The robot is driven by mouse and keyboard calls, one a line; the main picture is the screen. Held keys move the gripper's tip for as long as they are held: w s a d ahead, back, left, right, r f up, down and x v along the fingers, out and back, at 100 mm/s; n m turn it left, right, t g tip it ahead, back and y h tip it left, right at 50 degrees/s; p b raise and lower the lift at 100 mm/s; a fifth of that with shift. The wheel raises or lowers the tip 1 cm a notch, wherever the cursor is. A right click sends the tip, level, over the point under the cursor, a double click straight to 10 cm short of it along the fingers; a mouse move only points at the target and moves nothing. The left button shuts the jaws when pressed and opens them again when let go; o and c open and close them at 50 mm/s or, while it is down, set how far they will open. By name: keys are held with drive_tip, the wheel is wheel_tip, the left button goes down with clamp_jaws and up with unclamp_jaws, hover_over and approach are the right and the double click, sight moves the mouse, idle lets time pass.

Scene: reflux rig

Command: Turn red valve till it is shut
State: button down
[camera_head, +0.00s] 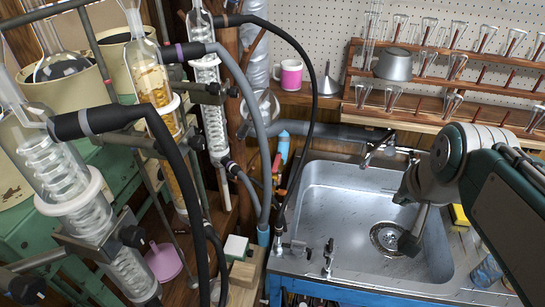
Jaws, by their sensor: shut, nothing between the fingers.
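A small red part (277,163), which looks like the red valve handle, sits by the pipes left of the sink, just below a light-blue pipe end (283,147). It is small and partly crowded by hoses, so I cannot tell its turn position. My gripper (409,243) hangs over the sink basin near the drain, well to the right of the red part. It is shut and empty, and touches nothing that I can see.
The metal sink (335,215) has a faucet (378,148) at its back edge. A black hose (313,90) and a grey hose (245,95) arch left of the sink. Glass condensers (62,180) crowd the left. A wooden glassware rack (425,85) stands behind.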

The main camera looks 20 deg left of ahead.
drive_tip(key=w+a+m, duration=0.2)
drive_tip(key=w+a, duration=0.4)
drive_tip(key=w, duration=0.7)
drive_tip(key=m+g+y, duration=0.1)
drive_tip(key=m+y, duration=0.2)
drive_tip(key=m, duration=0.3)
hover_over(274, 165)
drive_tip(key=s, duration=0.2)
wheel_tip(274, 165, down, 25)
drive_tip(key=shift+s+f, duration=0.1)
drive_tip(key=shift+f, duration=0.05)
drive_tip(key=shift+x, duration=3.65)
drive_tip(key=shift+s+d, duration=0.15)
drive_tip(key=shift+d, duration=0.4)
drive_tip(key=shift+s+d, duration=0.15)
drive_tip(key=shift+d, duration=0.35)
drive_tip(key=shift+w+d, duration=0.2)
drive_tip(key=shift+d, duration=1.25)
drive_tip(key=w+d+r, duration=0.2)
drive_tip(key=d+r, duration=0.1)
drive_tip(key=r, duration=0.1)
drive_tip(key=shift+w+r, duration=0.25)
drive_tip(key=shift+w, duration=0.05)
drive_tip(key=shift+d, duration=0.1)
